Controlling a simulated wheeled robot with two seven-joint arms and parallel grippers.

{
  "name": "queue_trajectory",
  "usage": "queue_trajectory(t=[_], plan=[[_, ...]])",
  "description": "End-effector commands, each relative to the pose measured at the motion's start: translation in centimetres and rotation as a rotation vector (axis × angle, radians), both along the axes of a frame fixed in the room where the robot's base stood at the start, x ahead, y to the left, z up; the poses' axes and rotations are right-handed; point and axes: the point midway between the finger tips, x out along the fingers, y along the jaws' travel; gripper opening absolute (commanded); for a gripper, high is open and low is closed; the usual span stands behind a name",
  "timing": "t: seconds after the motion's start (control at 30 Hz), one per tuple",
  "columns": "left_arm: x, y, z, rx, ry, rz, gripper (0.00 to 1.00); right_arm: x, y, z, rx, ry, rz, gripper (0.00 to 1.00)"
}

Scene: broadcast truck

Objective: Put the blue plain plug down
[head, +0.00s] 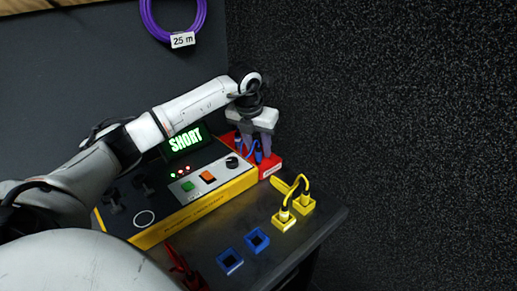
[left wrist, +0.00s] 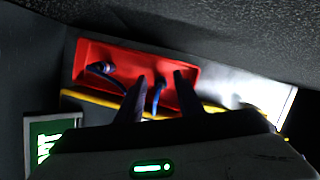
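My left gripper (head: 260,148) reaches down over the red tray (head: 272,166) at the back right of the tester. In the left wrist view its two fingers (left wrist: 160,77) stand apart, with a gap on both sides of a blue cable end (left wrist: 158,94). The blue cable lies in the red tray (left wrist: 125,54). Its other end, a blue plug with a pale band (left wrist: 103,67), rests at the tray's left side. In the head view the blue cable (head: 254,150) is partly hidden by the fingers. I cannot tell which end is plain. My right gripper is not in view.
The yellow-edged tester (head: 200,207) shows SHORT on its screen (head: 185,141). Two blue square sockets (head: 243,252) are empty at the front. A yellow cable (head: 298,182) joins two yellow sockets. Red leads (head: 180,265) lie at the front left. A dark wall rises behind the tray.

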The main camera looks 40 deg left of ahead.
Motion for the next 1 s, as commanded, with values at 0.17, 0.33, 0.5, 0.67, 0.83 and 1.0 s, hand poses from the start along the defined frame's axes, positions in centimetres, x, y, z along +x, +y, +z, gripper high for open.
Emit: queue_trajectory(t=[0.17,0.33,0.5,0.67,0.83,1.0], plan=[[-0.9,-0.2,3.6,0.003,-0.005,0.000,0.34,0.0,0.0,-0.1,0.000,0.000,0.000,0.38],[-2.0,-0.6,7.1,0.002,-0.005,0.000,0.34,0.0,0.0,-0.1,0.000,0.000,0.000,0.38],[-2.7,-0.9,9.6,0.001,-0.003,0.000,0.34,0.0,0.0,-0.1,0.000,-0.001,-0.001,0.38],[-3.1,-1.0,10.5,0.001,-0.001,0.000,0.34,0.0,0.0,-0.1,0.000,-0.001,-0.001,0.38],[-3.1,-1.0,10.6,0.001,0.000,0.000,0.34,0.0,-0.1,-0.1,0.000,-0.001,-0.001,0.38],[-3.1,-1.0,10.6,0.001,0.000,0.000,0.34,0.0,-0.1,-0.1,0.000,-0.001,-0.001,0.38]])
